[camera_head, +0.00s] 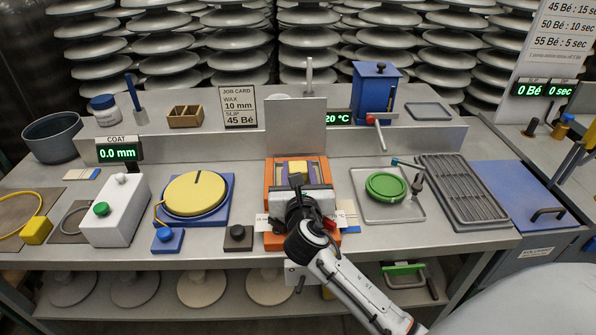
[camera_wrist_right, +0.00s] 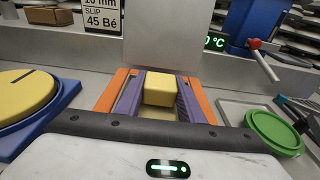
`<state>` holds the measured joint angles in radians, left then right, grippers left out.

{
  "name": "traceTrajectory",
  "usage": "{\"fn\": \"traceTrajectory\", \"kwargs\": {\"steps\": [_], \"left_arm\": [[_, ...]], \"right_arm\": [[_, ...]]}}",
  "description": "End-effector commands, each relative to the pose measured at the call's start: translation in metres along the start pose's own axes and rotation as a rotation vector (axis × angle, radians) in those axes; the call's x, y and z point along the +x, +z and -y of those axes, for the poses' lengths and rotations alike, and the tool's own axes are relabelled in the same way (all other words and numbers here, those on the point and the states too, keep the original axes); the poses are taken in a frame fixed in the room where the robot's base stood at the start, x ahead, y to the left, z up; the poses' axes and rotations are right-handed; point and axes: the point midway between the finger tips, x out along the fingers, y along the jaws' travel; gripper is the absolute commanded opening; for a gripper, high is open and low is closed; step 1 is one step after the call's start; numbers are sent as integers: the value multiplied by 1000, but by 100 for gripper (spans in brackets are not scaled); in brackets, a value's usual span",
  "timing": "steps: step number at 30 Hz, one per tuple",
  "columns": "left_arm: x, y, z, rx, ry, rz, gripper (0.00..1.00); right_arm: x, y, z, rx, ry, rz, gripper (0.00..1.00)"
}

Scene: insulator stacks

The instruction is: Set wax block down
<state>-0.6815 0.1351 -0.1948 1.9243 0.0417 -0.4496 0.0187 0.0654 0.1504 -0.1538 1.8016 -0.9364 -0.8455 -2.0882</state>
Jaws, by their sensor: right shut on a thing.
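The wax block (camera_head: 298,167) is a small yellow block over the orange station (camera_head: 270,178) at the middle of the bench. It shows clearly in the right wrist view (camera_wrist_right: 159,92). My right gripper (camera_head: 297,172) reaches forward over the station, its purple fingers on either side of the block and shut on it. The block sits between the station's orange sides, in front of an upright grey plate (camera_head: 295,130). Its underside is hidden, so I cannot tell whether it touches the station. My left gripper is not in view.
Left stands a yellow round pad (camera_head: 195,192) on a blue base and a white box (camera_head: 115,212) with a green button. Right are a green round dish (camera_head: 386,187) on a tray and a slatted grey rack (camera_head: 462,188). A blue container (camera_head: 377,95) stands behind.

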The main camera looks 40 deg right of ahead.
Motion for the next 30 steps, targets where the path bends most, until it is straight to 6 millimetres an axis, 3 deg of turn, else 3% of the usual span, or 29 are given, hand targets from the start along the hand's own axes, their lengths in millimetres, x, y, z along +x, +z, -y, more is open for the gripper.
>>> {"fn": "traceTrajectory", "kwargs": {"steps": [17,18,21,30], "left_arm": [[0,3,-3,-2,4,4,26],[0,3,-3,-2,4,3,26],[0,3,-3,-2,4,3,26],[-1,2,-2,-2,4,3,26]], "right_arm": [[2,-11,0,0,1,1,13],[2,-11,0,0,0,0,38],[2,-11,0,0,0,0,53],[2,-10,0,1,0,0,53]]}}
